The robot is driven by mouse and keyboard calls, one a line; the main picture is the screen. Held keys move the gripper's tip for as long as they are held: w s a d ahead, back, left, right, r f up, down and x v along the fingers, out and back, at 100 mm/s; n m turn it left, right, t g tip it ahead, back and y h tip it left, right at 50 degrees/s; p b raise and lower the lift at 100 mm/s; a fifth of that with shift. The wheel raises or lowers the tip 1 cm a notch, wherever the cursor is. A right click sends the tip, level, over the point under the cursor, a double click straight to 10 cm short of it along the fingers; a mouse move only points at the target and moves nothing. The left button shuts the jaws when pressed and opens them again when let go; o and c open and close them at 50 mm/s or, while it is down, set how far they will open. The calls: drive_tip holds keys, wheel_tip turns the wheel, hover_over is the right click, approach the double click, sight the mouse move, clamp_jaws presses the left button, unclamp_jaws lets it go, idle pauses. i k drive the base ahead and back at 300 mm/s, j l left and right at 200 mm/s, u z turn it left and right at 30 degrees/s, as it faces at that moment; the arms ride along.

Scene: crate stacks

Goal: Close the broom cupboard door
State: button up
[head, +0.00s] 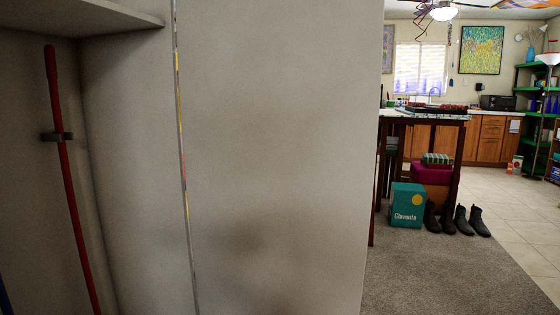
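The broom cupboard door (280,150) is a large pale grey panel filling the middle of the head view. It stands open, with the cupboard's inside showing to its left. A narrow gap runs down between the door and the cupboard's side wall (128,150). Inside, a red broom handle (66,170) leans slightly in a dark clip (56,137) on the back wall. A shelf (85,15) crosses above it. A bit of a blue pole shows at the lower left corner. No handle is visible on the door. My gripper is not in view.
Right of the door, grey carpet (440,280) is open in front. Beyond it stand a dark-legged table (459,175), a teal box (408,205) and dark boots (472,220). Tiled floor (510,205), wooden kitchen cabinets (488,140) and a green shelf (530,140) lie farther back.

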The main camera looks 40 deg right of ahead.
sight(280, 100)
drive_tip(key=l+u, duration=0.2)
drive_tip(key=l, duration=0.25)
drive_tip(key=k+l+u, duration=0.15)
drive_tip(key=l, duration=0.3)
drive_tip(key=l+u, duration=0.2)
drive_tip(key=l, duration=0.3)
drive_tip(key=k+l+u, duration=0.15)
drive_tip(key=l, duration=0.25)
drive_tip(key=k+l+u, duration=0.2)
drive_tip(key=l, duration=0.25)
drive_tip(key=k+l+u, duration=0.2)
drive_tip(key=l, duration=0.2)
drive_tip(key=k+l+u, duration=0.15)
drive_tip(key=l, duration=0.25)
drive_tip(key=l+u, duration=0.25)
drive_tip(key=l, duration=0.9)
